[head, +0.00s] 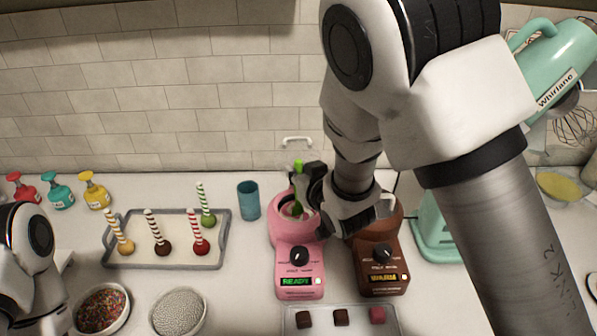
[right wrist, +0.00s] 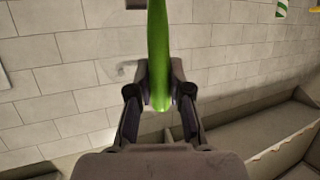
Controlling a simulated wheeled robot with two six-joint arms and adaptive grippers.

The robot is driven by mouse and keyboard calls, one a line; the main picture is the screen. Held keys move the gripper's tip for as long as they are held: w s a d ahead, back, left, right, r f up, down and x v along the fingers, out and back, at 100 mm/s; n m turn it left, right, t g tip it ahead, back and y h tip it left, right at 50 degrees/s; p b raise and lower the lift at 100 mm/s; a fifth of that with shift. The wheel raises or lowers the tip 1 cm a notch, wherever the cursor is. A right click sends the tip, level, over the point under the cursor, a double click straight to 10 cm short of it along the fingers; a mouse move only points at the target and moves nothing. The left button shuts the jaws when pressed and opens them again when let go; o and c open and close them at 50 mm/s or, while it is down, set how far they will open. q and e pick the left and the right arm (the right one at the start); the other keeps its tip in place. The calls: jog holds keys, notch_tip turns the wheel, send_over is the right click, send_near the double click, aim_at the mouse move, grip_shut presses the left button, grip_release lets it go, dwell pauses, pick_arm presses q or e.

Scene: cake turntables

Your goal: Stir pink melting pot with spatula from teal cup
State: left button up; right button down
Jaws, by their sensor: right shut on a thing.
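The pink melting pot (head: 299,262) stands on the counter, and its display reads READY. My right gripper (head: 300,190) is over this pot, shut on the green spatula (head: 298,168). The spatula stands roughly upright with its lower end in the pot's bowl. In the right wrist view the green handle (right wrist: 158,50) is between the fingers of my right gripper (right wrist: 160,95). The teal cup (head: 249,201) stands upright to the left of the pot, with no spatula showing in it. My left arm shows at the left edge, but its gripper is out of view.
A tray (head: 120,262) of cake pops is at left. Bowls of sprinkles (head: 101,308) and white beads (head: 178,312) are in front. A teal mixer (head: 432,228) is at right.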

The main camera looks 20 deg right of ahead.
jog(key=shift+f+b, duration=0.35)
jog(key=shift+f, duration=0.2)
jog(key=shift+a, duration=0.1)
